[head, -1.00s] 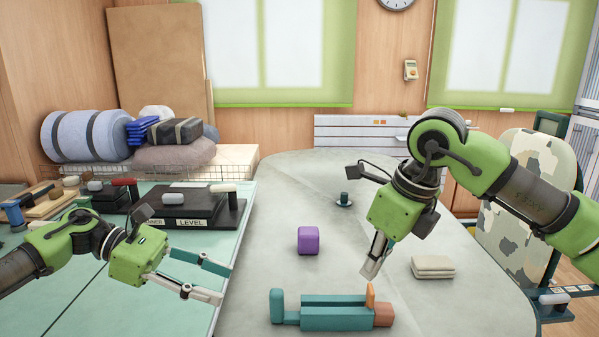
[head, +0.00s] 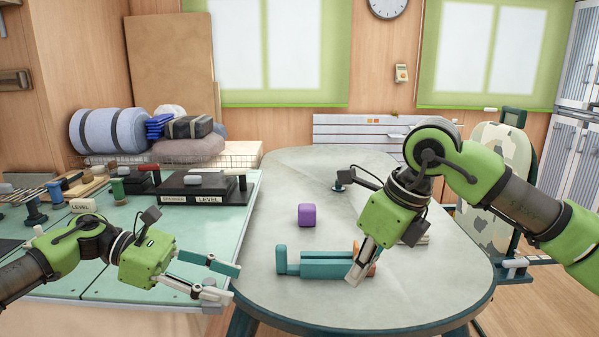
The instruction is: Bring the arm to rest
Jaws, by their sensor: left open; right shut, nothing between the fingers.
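My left gripper (head: 236,283) is open and empty, above the front right edge of the green-topped bench. My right gripper (head: 354,282) is shut with nothing in it. It points down over the right end of the teal crate-like piece (head: 318,266) on the grey table. The gripper hides part of that piece and most of its orange end (head: 371,272). I cannot tell whether the fingertips touch it.
The green bench (head: 150,226) holds levelling tools. A camouflage chair (head: 480,155) stands at the right.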

